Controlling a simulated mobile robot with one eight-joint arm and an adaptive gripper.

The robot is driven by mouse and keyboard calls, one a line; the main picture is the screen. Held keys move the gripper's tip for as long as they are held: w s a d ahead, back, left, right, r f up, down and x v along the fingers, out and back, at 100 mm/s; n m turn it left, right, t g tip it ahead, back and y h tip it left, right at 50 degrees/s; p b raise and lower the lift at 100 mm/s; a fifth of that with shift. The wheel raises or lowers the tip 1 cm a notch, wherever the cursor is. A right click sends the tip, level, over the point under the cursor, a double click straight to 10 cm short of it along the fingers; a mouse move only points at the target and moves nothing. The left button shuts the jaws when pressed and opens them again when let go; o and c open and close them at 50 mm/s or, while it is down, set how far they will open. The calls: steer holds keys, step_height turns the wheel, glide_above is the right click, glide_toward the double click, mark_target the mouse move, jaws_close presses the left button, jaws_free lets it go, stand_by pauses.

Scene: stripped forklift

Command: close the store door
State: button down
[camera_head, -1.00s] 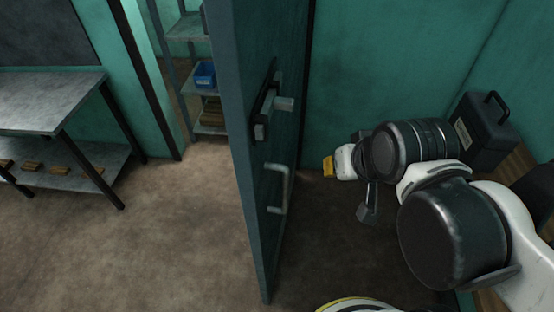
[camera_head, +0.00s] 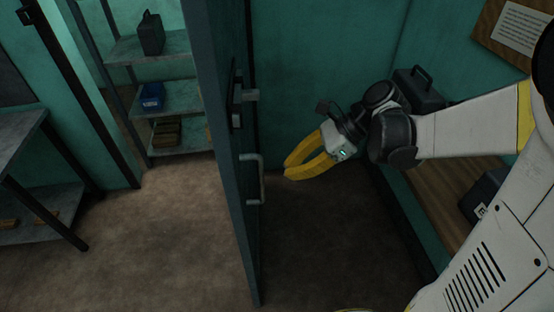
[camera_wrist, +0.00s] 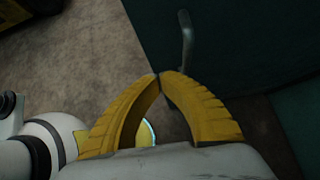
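The store door (camera_head: 222,130) stands open, seen nearly edge-on in the head view, with the doorway to its left. On its right face is a grey pull handle (camera_head: 254,178), below a dark latch with a grey lever (camera_head: 247,96). My gripper (camera_head: 287,170) is right of the pull handle, its yellow fingers pointing left towards the door, with a visible gap to the handle. In the wrist view the gripper's fingertips (camera_wrist: 159,75) meet with nothing between them. The handle (camera_wrist: 187,42) shows beyond them against the dark door (camera_wrist: 235,40).
Through the doorway, a shelf rack (camera_head: 180,92) holds a blue bin (camera_head: 151,97) and a dark case (camera_head: 150,34). A metal table (camera_head: 20,135) stands at left. A wooden bench (camera_head: 440,195) with dark cases runs along the right. The floor left of the door is clear.

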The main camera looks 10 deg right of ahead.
mark_target(242, 192)
steer(key=b+x, duration=0.1)
steer(key=x, duration=0.2)
steer(key=a+r+x, duration=0.1)
steer(key=x, duration=0.3)
steer(key=b+x, duration=0.1)
steer(key=x, duration=0.2)
steer(key=shift+w+a+b, duration=0.2)
steer(key=shift+a+b, duration=0.1)
steer(key=shift+a, duration=0.05)
steer(key=shift+a+r, duration=0.1)
steer(key=shift+a, duration=0.45)
